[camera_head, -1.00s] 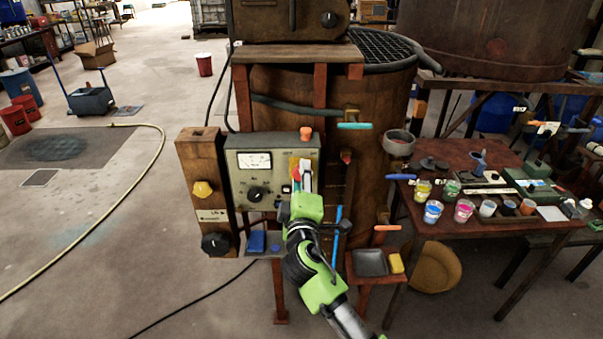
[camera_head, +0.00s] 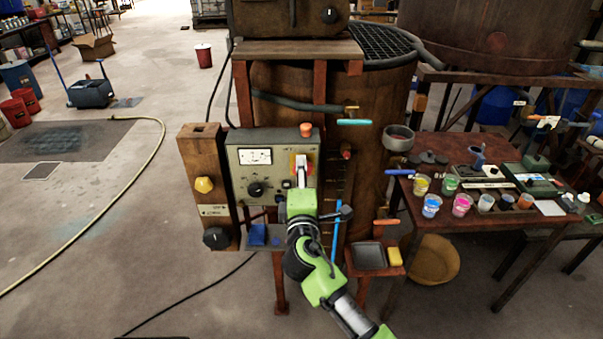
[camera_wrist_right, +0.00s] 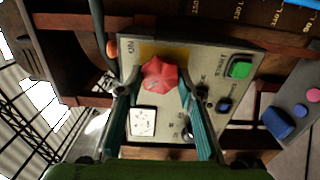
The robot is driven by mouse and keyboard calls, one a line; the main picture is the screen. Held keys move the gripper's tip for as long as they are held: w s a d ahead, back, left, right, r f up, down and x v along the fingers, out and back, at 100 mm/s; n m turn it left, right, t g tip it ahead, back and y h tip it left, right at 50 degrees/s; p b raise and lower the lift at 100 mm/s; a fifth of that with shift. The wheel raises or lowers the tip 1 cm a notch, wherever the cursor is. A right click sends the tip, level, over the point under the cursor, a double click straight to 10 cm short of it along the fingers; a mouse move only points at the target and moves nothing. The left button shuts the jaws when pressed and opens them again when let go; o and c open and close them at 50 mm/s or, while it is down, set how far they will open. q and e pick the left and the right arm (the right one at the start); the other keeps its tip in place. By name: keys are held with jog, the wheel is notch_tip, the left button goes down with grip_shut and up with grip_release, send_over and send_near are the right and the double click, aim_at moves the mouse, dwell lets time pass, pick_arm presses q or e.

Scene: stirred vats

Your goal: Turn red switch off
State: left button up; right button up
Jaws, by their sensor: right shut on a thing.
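The red switch (camera_wrist_right: 160,74) is a lobed red knob on a yellow plate (camera_wrist_right: 172,50) on the control panel, with "ON" lettering beside the plate. In the head view the knob is mostly hidden behind my right gripper (camera_head: 301,175), and only edges of the plate show. In the wrist view the two fingers of my right gripper (camera_wrist_right: 160,82) lie on either side of the knob, closed on it. My left gripper is in neither current view.
The grey panel (camera_head: 240,180) also carries a meter (camera_head: 255,157), a black dial (camera_head: 256,190) and a green button (camera_wrist_right: 240,68). An orange knob (camera_head: 306,130) stands on its top. A table (camera_head: 440,215) with cups is at the right. Open floor lies left.

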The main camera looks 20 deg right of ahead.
jog(key=shift+f, duration=0.1)
jog(key=o, duration=1.1)
jog(key=v, duration=1.2)
